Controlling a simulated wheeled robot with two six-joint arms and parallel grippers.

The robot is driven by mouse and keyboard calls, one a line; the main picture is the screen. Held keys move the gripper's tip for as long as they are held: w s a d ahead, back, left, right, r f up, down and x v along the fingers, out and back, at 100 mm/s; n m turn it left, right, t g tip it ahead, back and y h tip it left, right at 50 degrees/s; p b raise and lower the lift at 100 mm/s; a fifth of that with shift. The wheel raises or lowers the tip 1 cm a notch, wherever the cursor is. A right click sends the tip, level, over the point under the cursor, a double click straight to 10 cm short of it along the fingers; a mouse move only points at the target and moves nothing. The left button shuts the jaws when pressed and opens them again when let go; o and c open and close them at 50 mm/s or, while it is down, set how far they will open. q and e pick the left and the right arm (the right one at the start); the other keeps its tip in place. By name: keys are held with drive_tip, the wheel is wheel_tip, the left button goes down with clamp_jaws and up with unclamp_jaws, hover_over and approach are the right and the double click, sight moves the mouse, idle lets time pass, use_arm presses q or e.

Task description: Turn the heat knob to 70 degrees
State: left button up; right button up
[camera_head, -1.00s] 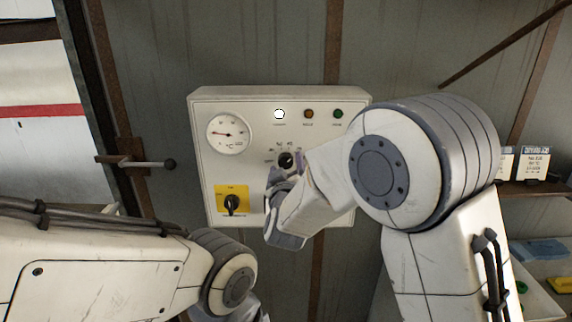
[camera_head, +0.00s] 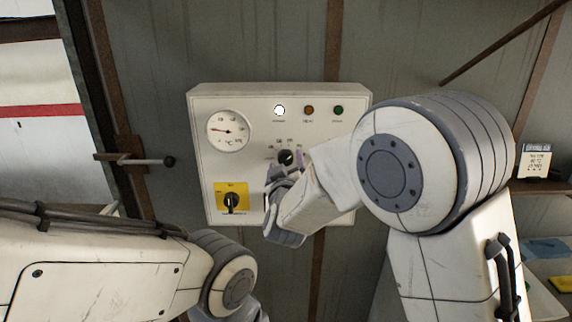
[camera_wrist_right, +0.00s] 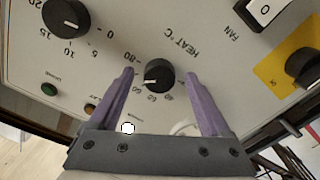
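The heat knob (camera_head: 286,157) is a round black knob on the white control box (camera_head: 260,97). In the right wrist view the heat knob (camera_wrist_right: 158,75) stands between my two purple fingers, beside the printed "HEAT °C". Its white pointer mark faces the lower left of that view, towards the printed numbers; the exact reading is too small to tell. My right gripper (camera_wrist_right: 159,74) is open around the knob, with a gap visible on each side. In the head view my right gripper (camera_head: 280,172) is just below the knob and partly hidden by its own wrist. My left gripper's fingers are out of view.
The box also carries a round dial gauge (camera_head: 229,131), a yellow plate with a black rotary switch (camera_head: 231,202) and a row of small lamps. In the wrist view another black knob (camera_wrist_right: 66,16) and a white fan switch (camera_wrist_right: 265,10) are near. A lever (camera_head: 150,161) sticks out left of the box.

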drive_tip(key=s+b, duration=0.4)
drive_tip(key=s, duration=0.6)
drive_tip(key=shift+s, duration=0.25)
